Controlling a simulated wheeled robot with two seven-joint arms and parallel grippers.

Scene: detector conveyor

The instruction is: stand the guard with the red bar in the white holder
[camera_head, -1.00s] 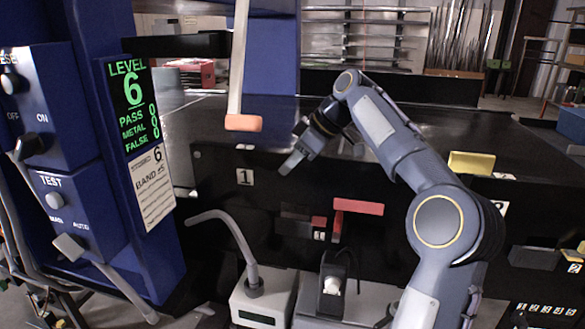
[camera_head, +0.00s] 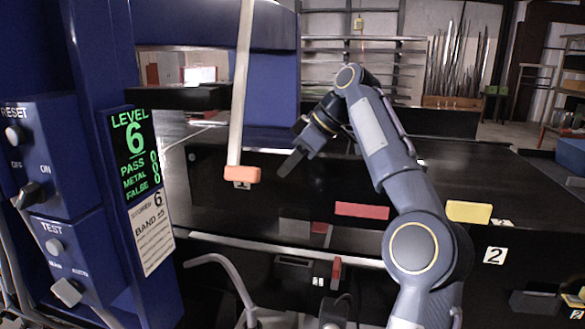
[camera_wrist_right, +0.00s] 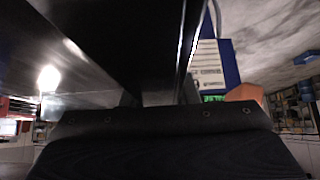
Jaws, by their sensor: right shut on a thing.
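My right gripper (camera_head: 289,166) is shut at the upper edge of a long black panel, the guard, which carries a "1" label at its left end and a red bar (camera_head: 362,210) at its lower right. The panel is up off the machine's front, with a pale rail (camera_head: 290,247) showing beneath it. In the right wrist view a broad black face (camera_wrist_right: 130,45) runs out from between the fingers; the fingertips are largely hidden. I cannot make out the white holder for certain. My left gripper is not in view.
An orange-ended pole (camera_head: 242,174) hangs close left of my right gripper, in front of the panel's left end. A yellow bar (camera_head: 469,211) is at right above a "2" label. A blue control cabinet (camera_head: 95,230) fills the left. A bent grey tube (camera_head: 230,275) rises below.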

